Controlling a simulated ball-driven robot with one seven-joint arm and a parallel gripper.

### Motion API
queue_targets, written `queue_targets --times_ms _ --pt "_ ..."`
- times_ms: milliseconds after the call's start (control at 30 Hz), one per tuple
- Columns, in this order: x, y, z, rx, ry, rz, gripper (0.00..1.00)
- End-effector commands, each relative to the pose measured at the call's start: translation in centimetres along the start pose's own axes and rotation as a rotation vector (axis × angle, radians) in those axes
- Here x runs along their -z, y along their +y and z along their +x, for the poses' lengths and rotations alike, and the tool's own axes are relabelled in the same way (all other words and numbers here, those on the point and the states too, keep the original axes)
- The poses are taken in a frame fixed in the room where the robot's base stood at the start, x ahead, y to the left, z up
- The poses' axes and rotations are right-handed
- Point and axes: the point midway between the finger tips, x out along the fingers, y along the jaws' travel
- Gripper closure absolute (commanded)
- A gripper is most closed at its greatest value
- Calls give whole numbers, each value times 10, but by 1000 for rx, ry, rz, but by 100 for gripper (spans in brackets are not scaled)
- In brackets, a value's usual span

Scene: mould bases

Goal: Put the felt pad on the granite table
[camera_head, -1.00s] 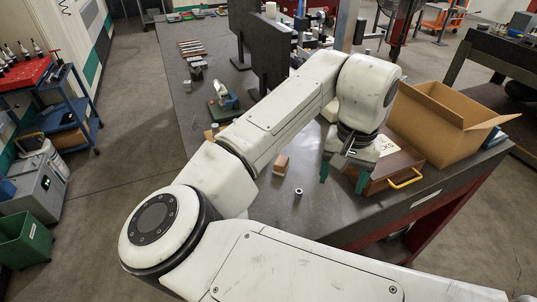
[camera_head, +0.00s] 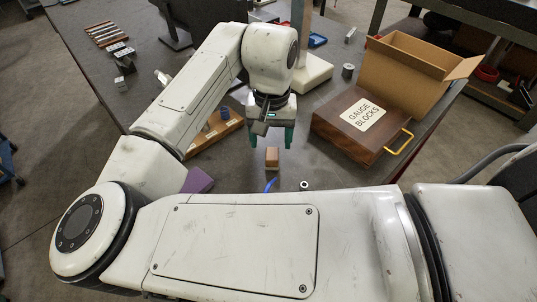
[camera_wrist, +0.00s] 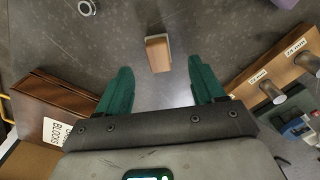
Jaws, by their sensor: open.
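No thing is clearly marked as the felt pad. A small brown block with a paler layer (camera_head: 272,157) stands on the dark grey table (camera_head: 325,172), which may be the granite one. The block also shows in the wrist view (camera_wrist: 158,54), ahead of the fingers. A flat purple piece (camera_head: 199,181) is partly hidden behind my arm; I cannot tell whether it is the pad. My gripper (camera_head: 279,143) is open and empty above the table, close to the block and apart from it. In the wrist view, the green fingers of my gripper (camera_wrist: 162,86) are spread wide.
A wooden gauge-block case (camera_head: 345,139) and an open cardboard box (camera_head: 397,79) stand right of my gripper. A wooden rack with pins (camera_head: 212,133) is to its left. A small metal ring (camera_head: 305,185) lies nearby. Bare tabletop shows around the block.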

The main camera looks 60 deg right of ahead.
Motion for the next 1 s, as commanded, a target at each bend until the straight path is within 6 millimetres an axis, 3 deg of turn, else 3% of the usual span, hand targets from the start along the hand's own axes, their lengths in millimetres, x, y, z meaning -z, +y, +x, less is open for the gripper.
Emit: queue_targets --times_ms 333,600,900,1000 --pt "2 1 28 -1 -3 0 32" --pt "7 2 64 0 -1 0 32" --pt "7 2 71 0 0 1 32" --pt "7 2 71 0 0 1 41"
